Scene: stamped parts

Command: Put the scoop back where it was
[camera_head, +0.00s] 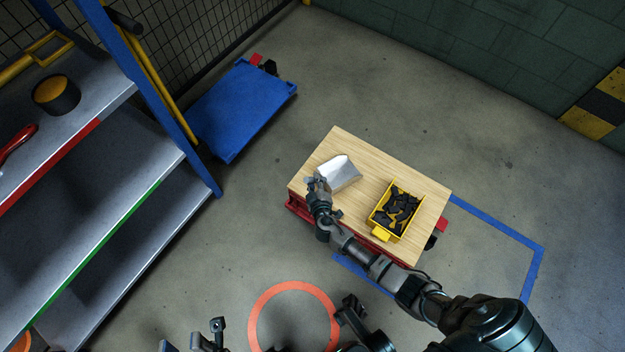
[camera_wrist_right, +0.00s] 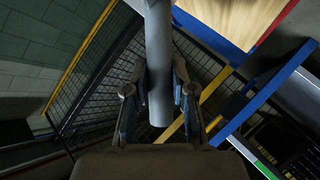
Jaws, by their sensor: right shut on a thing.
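The scoop (camera_head: 338,174) has a bright metal pan and shows over the left part of the wooden-topped cart (camera_head: 335,140). I cannot tell whether its pan touches the wood. My right gripper (camera_head: 318,184) is at the scoop's near left end, shut on its handle. In the right wrist view, the grey round handle (camera_wrist_right: 158,70) runs between the two fingers of my right gripper (camera_wrist_right: 159,105). My left gripper (camera_head: 205,335) is partly in view at the bottom edge, empty as far as it shows, away from the cart; its opening is unclear.
A yellow bin (camera_head: 381,236) of dark stamped parts (camera_head: 399,208) stands on the cart, right of the scoop. A shelf rack (camera_head: 90,210) fills the left side. A blue platform trolley (camera_head: 240,105) stands behind it. An orange ring (camera_head: 262,304) marks the floor.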

